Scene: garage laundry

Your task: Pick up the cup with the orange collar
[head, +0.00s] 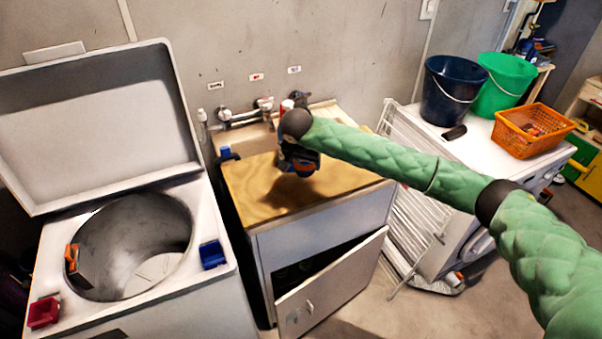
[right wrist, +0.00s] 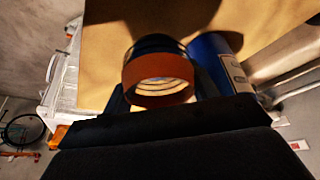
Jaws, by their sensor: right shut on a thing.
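The cup with the orange collar (right wrist: 160,84) shows in the right wrist view, its round opening facing the camera and dark bands behind the collar. My right gripper (head: 299,161) is shut on it over the wooden counter (head: 262,192). In the head view my own wrist and gripper hide most of the cup, and I cannot tell whether it touches the counter. A blue can-like thing (right wrist: 214,58) stands right beside the cup in the right wrist view. My left gripper is in neither view.
An open top-loading washer (head: 215,282) stands left, with a blue box (head: 212,254) and red box (head: 43,312). The cabinet door (head: 335,290) hangs open. A drying rack (head: 412,190), buckets (head: 449,92) and orange basket (head: 530,136) are right. The counter's front is clear.

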